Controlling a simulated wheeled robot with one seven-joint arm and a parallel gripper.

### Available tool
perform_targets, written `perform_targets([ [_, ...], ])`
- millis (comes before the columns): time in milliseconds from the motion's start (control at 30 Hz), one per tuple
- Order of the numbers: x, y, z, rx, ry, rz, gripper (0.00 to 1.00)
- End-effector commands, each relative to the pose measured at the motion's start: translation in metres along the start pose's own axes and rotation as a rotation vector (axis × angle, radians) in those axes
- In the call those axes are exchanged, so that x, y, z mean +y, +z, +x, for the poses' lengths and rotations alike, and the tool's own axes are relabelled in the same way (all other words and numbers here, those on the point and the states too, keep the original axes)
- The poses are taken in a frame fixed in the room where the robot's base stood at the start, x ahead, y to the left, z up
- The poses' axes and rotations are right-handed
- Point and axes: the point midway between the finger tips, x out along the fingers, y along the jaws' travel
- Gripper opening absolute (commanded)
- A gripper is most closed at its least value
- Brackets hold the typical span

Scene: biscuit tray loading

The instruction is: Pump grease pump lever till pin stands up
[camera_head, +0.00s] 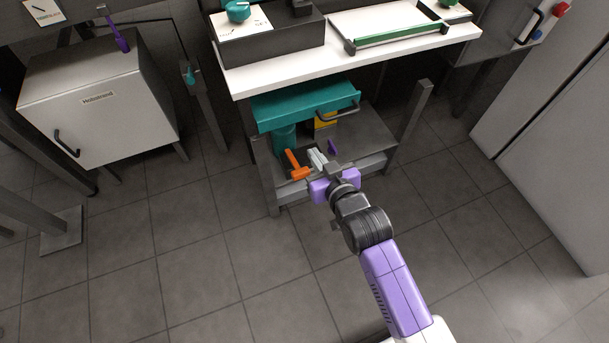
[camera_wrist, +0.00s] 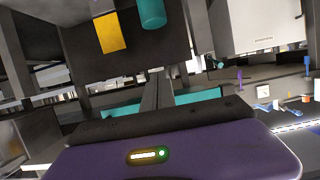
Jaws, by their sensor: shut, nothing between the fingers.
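Under the white-topped bench, an orange T-shaped lever (camera_head: 296,167) sticks out at the front of the lower shelf, beside a teal cylinder (camera_head: 285,137). The cylinder also shows at the top of the wrist view (camera_wrist: 152,14); the orange lever cannot be made out there. My gripper (camera_head: 317,157) is shut and empty, just right of the lever and apparently apart from it. Its closed fingers (camera_wrist: 157,90) point up the middle of the wrist view. A small purple piece (camera_head: 332,148) lies beyond my gripper. I cannot make out a pin or whether one is up.
Bench legs (camera_head: 413,120) flank the shelf. The tiled floor in front is clear.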

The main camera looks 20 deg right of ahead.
Motion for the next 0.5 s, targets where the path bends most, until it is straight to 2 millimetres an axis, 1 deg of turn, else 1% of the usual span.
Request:
perform_targets([
  [33,-0.001,0.012,0.014,-0.044,-0.002,-0.005,0.00],
  [67,-0.001,0.020,0.018,-0.078,-0.004,-0.007,0.00],
  [133,-0.003,0.046,0.019,-0.155,-0.007,-0.010,0.00],
  [200,-0.003,0.061,0.017,-0.202,-0.007,-0.010,0.00],
  [333,-0.003,0.067,0.015,-0.230,-0.006,-0.011,0.00],
  [500,-0.003,0.068,0.015,-0.232,-0.006,-0.011,0.00],
])
